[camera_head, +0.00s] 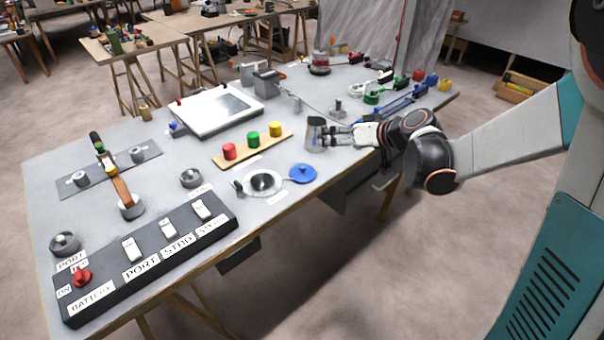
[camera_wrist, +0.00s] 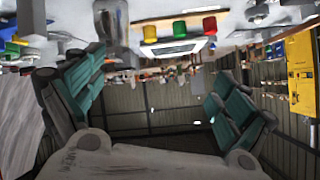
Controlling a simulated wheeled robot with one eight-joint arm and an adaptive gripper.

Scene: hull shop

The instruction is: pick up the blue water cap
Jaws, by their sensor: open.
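The blue water cap (camera_head: 302,173) is a round blue disc with a small raised knob. It lies on the grey workbench (camera_head: 330,185) near its front edge, just right of a round metal deck fitting (camera_head: 262,182). My gripper (camera_head: 328,136) is open, beyond the cap and slightly to its right in the head view. A grey metal cup-like cylinder (camera_head: 314,134) stands at its fingertips; I cannot tell whether they touch. In the wrist view, my open gripper (camera_wrist: 155,95) shows two separated fingers with teal pads and nothing held. I cannot make out the cap there.
Red, green and yellow knobs (camera_head: 253,139) stand on a wooden strip left of the cylinder. A black switch panel (camera_head: 150,255) fills the bench's front left. A framed hatch (camera_head: 215,108) lies behind. Bare bench surrounds the cap's right side.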

